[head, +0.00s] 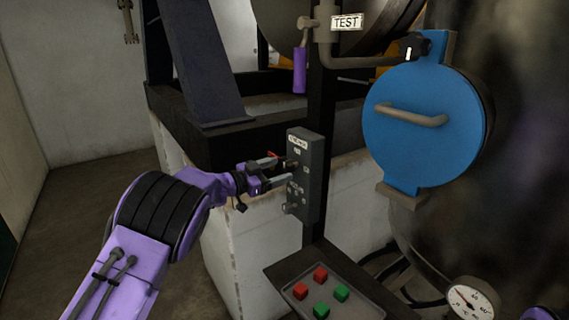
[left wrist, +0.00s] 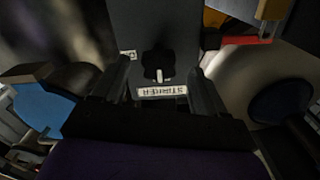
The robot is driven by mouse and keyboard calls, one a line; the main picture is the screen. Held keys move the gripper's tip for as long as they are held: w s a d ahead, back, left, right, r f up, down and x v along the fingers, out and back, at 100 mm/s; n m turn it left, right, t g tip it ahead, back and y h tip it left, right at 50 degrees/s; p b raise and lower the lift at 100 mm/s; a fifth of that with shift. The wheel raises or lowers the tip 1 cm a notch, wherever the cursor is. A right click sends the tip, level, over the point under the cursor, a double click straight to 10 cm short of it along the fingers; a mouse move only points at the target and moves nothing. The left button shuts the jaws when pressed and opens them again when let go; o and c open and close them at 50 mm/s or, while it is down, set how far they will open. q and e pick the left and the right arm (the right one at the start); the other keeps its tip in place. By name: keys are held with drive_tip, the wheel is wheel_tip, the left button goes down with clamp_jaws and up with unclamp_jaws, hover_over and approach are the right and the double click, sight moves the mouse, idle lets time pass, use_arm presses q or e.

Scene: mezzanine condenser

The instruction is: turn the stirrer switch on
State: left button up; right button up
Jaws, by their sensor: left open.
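The stirrer switch is a small dark knob with a pale pointer (left wrist: 158,66), under a white label (left wrist: 162,91) that reads STIRRER upside down in the left wrist view. It sits on the upper part of a grey control box (head: 312,185) on a dark post. In the head view the label (head: 298,142) shows, but my fingers partly hide the switch. My left gripper (head: 283,171) is open at the face of the box. In the left wrist view its fingers (left wrist: 163,80) stand on either side of the switch; I cannot tell whether they touch it. My right gripper is not in view.
A tray (head: 275,272) with red and green blocks is below the box. A purple-handled lever (head: 300,70) hangs above, near a TEST sign (head: 346,22). A blue round hatch (head: 420,145) is right of the box, with a gauge (head: 472,302) below. Floor is clear at left.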

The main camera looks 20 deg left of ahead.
sight(284, 168)
use_arm(q)
drive_tip(key=shift+p+x, duration=0.3)
drive_tip(key=shift+x, duration=0.95)
drive_tip(key=shift+w+d, duration=0.2)
drive_tip(key=shift+w, duration=0.05)
drive_tip(key=shift+c, duration=0.3)
drive_tip(key=c, duration=1)
